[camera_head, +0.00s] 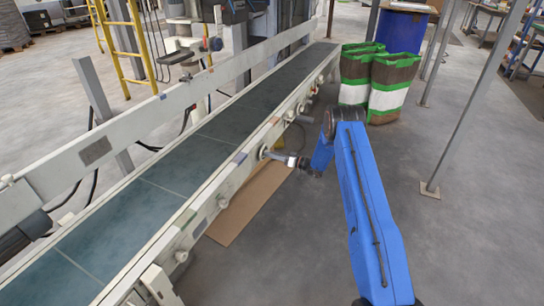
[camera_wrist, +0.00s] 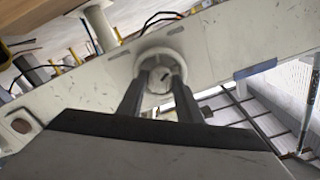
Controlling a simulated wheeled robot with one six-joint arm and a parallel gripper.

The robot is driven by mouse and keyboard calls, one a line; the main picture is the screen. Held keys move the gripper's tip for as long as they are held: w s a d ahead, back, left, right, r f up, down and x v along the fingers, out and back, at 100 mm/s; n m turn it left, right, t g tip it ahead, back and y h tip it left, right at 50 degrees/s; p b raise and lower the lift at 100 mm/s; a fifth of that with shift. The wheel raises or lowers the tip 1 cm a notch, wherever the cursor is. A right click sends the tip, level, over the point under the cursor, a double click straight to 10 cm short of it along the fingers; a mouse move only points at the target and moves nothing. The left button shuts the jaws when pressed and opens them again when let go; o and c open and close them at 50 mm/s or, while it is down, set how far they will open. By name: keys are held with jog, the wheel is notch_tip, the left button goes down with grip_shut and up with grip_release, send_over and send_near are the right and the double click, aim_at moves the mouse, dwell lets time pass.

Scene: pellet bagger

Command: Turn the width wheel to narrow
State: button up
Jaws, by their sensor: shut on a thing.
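The width wheel (camera_wrist: 161,62) is a round, pale knob on the side rail of the conveyor. In the wrist view a short dark mark shows on its face. My gripper (camera_wrist: 158,82) has its two dark fingers on either side of the wheel's hub, shut on it. In the head view the wheel (camera_head: 263,152) is small on the near side rail, and my gripper (camera_head: 271,154) reaches it from the right. The wheel's scale or labels cannot be read.
The conveyor belt (camera_head: 176,175) runs diagonally with several other knobs along its near rail. A cardboard sheet (camera_head: 245,205) lies on the floor below. Striped sacks (camera_head: 388,90) and a blue drum (camera_head: 402,32) stand behind my arm. A thin post (camera_head: 470,100) stands right; open floor lies between.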

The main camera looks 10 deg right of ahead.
jog(key=n, duration=1.8)
jog(key=shift+f, duration=0.1)
dwell(3.3)
dwell(0.5)
jog(key=o, duration=1)
jog(key=shift+o, duration=0.2)
